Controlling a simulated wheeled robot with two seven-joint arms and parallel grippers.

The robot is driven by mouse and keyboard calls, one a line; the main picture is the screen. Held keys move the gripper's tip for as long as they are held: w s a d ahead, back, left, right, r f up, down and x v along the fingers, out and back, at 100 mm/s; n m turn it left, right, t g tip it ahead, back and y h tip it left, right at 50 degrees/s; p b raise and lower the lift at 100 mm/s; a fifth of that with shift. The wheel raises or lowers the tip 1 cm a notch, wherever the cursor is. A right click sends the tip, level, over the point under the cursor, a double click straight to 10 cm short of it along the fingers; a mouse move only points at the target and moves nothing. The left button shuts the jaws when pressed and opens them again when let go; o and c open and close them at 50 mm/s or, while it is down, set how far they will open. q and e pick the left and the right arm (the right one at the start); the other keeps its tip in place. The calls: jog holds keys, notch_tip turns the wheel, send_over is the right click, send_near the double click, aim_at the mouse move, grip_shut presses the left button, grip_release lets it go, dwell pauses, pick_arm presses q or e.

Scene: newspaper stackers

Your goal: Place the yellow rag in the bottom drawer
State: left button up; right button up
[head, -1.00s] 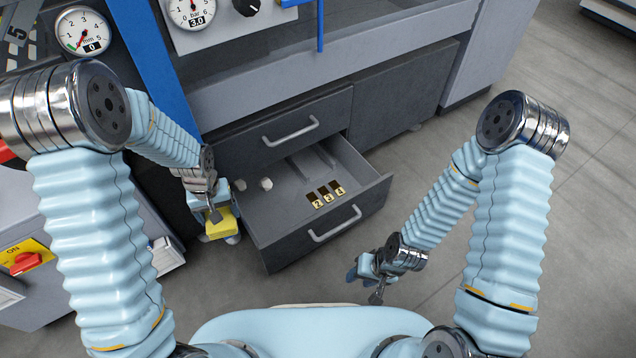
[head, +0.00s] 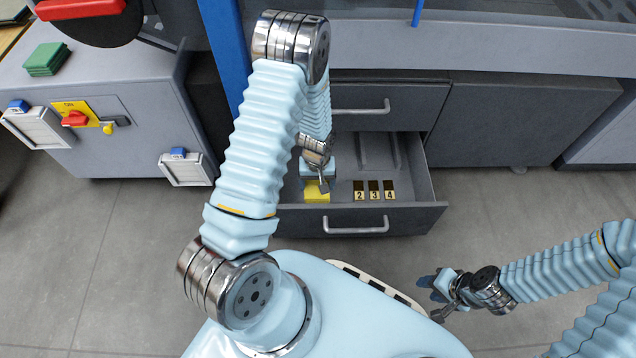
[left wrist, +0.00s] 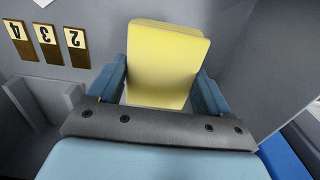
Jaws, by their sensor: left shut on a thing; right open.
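The yellow rag (head: 316,191) is a folded pad held by my left gripper (head: 317,180). In the left wrist view the rag (left wrist: 166,62) sits between the two blue fingers of the left gripper (left wrist: 166,84), which are shut on it. The rag is over the left part of the open bottom drawer (head: 430,187); I cannot tell whether it touches the drawer floor. My right gripper (head: 440,296) is open and empty, off to the right in front of the drawer.
Number plates 2, 3 and 4 (head: 375,190) are in the bottom drawer beside the rag. The upper drawer (head: 410,105) above it is shut. A grey cabinet (head: 110,130) with a red switch and green pads (head: 46,59) stands at the left.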

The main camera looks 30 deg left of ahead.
aim_at(311, 182)
pick_arm(q)
notch_tip(311, 182, down, 5)
jog(key=shift+r+b, duration=0.15)
jog(key=shift+b, duration=0.2)
jog(key=w+a, duration=0.1)
jog(key=a, duration=0.2)
jog(key=shift+w+a, duration=0.15)
jog(key=shift+w, duration=0.25)
jog(key=shift+a+f+b, duration=0.15)
jog(key=shift+f+b, duration=0.25)
jog(key=shift+f, duration=0.2)
jog(key=shift+f, duration=0.2)
jog(key=o, duration=1)
jog(key=shift+c, duration=0.2)
jog(key=shift+r, duration=0.1)
jog(key=shift+w+r, duration=0.1)
jog(key=shift+r, duration=0.25)
notch_tip(311, 182, up, 12)
jog(key=p, duration=0.2)
jog(key=shift+f+p, duration=0.25)
jog(key=shift+p, duration=0.1)
